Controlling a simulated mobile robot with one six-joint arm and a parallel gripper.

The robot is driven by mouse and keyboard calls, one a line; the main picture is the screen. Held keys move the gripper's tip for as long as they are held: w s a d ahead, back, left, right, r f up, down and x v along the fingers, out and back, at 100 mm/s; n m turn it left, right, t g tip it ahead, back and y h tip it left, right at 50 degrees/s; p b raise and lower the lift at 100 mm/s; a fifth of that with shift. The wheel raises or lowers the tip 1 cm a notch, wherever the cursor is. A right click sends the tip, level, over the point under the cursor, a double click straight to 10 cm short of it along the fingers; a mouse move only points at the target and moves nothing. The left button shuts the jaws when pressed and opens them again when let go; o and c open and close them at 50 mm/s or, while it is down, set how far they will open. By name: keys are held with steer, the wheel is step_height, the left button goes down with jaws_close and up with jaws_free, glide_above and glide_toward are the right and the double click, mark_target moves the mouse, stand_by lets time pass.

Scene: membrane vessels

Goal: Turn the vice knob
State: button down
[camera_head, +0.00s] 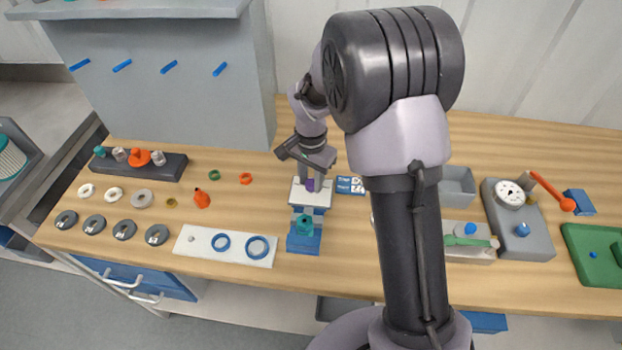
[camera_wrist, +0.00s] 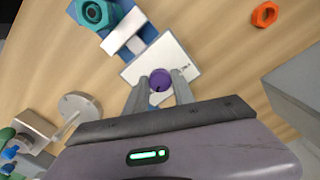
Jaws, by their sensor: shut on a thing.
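The vice (camera_head: 304,240) stands near the front middle of the bench, with a blue body and a white block (camera_wrist: 132,43). A teal hex part (camera_head: 305,224) sits at its front end; it also shows in the wrist view (camera_wrist: 93,13). The purple vice knob (camera_wrist: 161,80) is at the white plate (camera_wrist: 178,58) behind the vice's body. My gripper (camera_wrist: 158,88) points down over the plate, shut on the purple knob, one finger on each side. In the head view the knob (camera_head: 310,185) shows only partly below my gripper.
An orange ring (camera_wrist: 265,14) and a grey panel (camera_head: 165,80) are nearby. A white plate with blue rings (camera_head: 226,245) lies left of the vice. A grey bin (camera_head: 457,186) and a gauge block (camera_head: 517,220) stand to the right. My arm hides part of the bench.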

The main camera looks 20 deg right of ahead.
mark_target(311, 183)
steer(key=c, duration=1.1)
jaws_free()
steer(key=shift+o, duration=0.2)
steer(key=shift+r, duration=0.1)
step_height(311, 183, up, 17)
steer(key=p, duration=0.5)
steer(key=shift+r+p, duration=0.15)
steer(key=shift+p, duration=0.25)
